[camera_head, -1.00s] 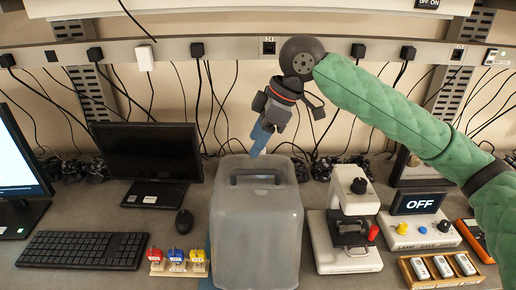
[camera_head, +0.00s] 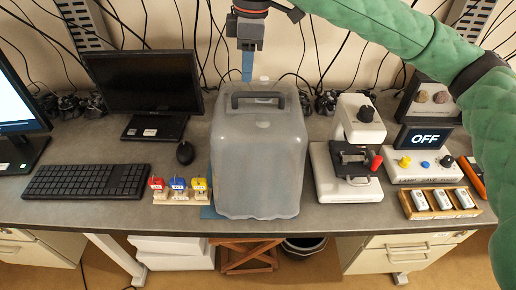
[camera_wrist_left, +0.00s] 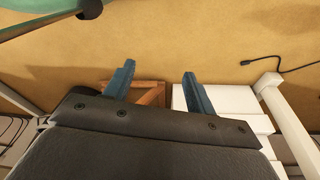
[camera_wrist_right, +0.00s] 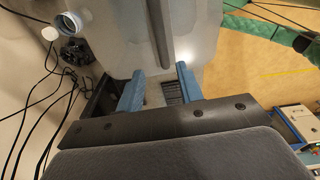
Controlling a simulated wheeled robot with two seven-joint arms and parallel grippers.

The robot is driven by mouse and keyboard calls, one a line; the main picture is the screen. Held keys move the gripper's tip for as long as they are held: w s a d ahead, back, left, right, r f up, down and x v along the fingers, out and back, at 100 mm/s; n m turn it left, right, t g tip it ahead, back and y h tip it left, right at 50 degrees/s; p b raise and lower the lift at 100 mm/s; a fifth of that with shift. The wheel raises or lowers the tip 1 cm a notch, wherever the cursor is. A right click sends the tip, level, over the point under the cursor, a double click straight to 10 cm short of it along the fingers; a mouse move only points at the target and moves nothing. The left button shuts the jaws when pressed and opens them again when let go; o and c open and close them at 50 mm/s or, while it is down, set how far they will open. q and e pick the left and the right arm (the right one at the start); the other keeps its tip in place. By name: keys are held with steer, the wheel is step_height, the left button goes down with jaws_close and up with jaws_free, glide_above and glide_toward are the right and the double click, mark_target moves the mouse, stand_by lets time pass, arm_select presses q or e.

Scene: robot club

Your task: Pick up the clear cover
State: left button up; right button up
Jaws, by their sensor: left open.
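The clear cover (camera_head: 258,160) is a frosted, see-through box with a dark handle (camera_head: 258,100) on top. It stands upright on the desk in the middle of the head view. My right gripper (camera_head: 247,78) is above the handle, pointing down, just behind it in the picture. In the right wrist view the cover (camera_wrist_right: 120,35) and its dark handle (camera_wrist_right: 160,30) lie ahead of my right fingers (camera_wrist_right: 158,88), which are apart with nothing between them. My left gripper (camera_wrist_left: 158,82) is open and empty in the left wrist view, with the floor behind it. What is under the cover is hidden.
A microscope (camera_head: 345,185) stands close to the cover's right. Small red, blue and yellow items (camera_head: 178,190) and a mouse (camera_head: 185,152) are at its left. A keyboard (camera_head: 73,181) and monitor (camera_head: 138,80) are farther left.

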mark_target(258, 95)
steer(key=shift+w+d+h, duration=0.1)
steer(key=shift+d+h, duration=0.2)
steer(key=shift+d, duration=0.25)
steer(key=shift+d+f, duration=0.1)
steer(key=shift+d, duration=0.35)
step_height(258, 95, down, 2)
steer(key=shift+f+p, duration=0.1)
steer(key=shift+p, duration=0.4)
steer(key=shift+f, duration=0.35)
steer(key=f+p, duration=0.3)
steer(key=shift+s+d+f, duration=0.15)
steer(key=shift+s+f, duration=0.15)
steer(key=shift+f, duration=0.1)
arm_select(q)
steer(key=s+a+f, duration=0.3)
steer(key=s+f, duration=0.2)
steer(key=s, duration=0.1)
arm_select(e)
steer(key=shift+f, duration=0.5)
arm_select(q)
steer(key=shift+r, duration=0.1)
arm_select(e)
jaws_close()
arm_select(q)
steer(key=shift+w, duration=0.1)
arm_select(e)
steer(key=shift+r, duration=0.1)
